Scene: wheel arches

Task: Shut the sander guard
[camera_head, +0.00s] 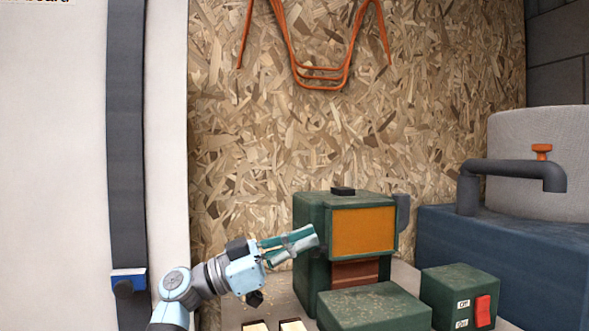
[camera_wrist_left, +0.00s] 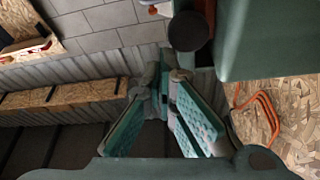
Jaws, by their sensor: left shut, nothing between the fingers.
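The sander (camera_head: 312,215) is a dark green box-shaped machine standing against the chipboard wall. An orange panel (camera_head: 363,230), which looks like its guard, covers the upper part of its front face. A reddish-brown surface (camera_head: 355,273) shows below the panel. My left gripper (camera_head: 314,240) is shut and empty, its teal fingers pointing right at the sander's left side; I cannot tell whether they touch it. In the left wrist view the closed fingers (camera_wrist_left: 168,75) are beside a green body (camera_wrist_left: 265,40) and a dark round knob (camera_wrist_left: 190,32). My right gripper is not in view.
A green block (camera_head: 375,308) stands in front of the sander. A green switch box (camera_head: 455,290) with a red rocker is at its right. A dark pipe (camera_head: 510,170) with an orange tap rises from a blue bench farther right. Orange tubing (camera_head: 320,85) hangs on the wall.

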